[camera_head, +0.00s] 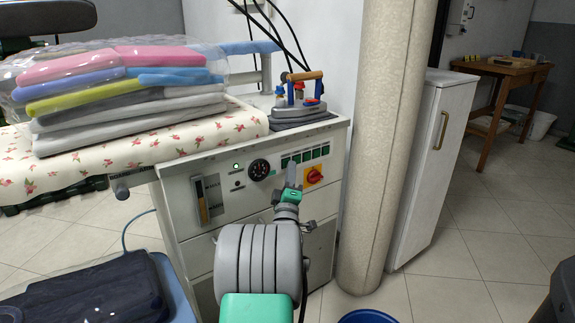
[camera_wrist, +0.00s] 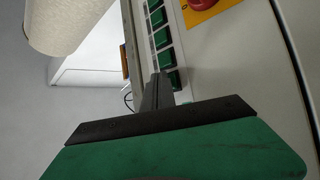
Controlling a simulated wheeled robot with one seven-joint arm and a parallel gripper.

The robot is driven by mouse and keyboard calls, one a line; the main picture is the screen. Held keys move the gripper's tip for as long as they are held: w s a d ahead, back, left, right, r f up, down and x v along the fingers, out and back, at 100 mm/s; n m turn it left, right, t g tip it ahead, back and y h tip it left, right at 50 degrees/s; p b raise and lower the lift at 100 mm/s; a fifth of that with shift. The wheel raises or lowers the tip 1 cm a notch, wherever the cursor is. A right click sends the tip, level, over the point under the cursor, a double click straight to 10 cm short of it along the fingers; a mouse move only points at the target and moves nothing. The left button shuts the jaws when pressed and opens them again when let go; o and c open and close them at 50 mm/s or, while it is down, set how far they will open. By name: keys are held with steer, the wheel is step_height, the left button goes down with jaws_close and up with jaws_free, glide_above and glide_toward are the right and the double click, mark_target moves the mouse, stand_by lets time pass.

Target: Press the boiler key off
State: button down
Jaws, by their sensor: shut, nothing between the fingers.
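The control panel (camera_head: 222,182) is on the front of the ironing station. It carries a row of several dark green keys (camera_head: 308,155), which also show in the wrist view (camera_wrist: 162,38). Labels are too small to read, so I cannot tell which is the boiler key. My gripper (camera_head: 294,170) is shut and empty in front of the left end of the row. In the wrist view its fingertips (camera_wrist: 160,78) overlap the edge of the nearest key (camera_wrist: 175,80); contact cannot be told.
A red rotary switch (camera_head: 314,175) on a yellow plate sits just below the keys. A round gauge (camera_head: 259,169) and a lit green lamp (camera_head: 236,166) are to the left. An iron (camera_head: 300,103) rests above. A padded column (camera_head: 385,140) stands close on the right.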

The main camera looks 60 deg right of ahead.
steer(key=shift+s+a+p, duration=0.2)
steer(key=shift+s+p, duration=0.15)
steer(key=s+a+p, duration=0.2)
steer(key=s+p, duration=0.3)
steer(key=p, duration=0.4)
steer(key=shift+s+a, duration=0.2)
steer(key=shift+a, duration=0.15)
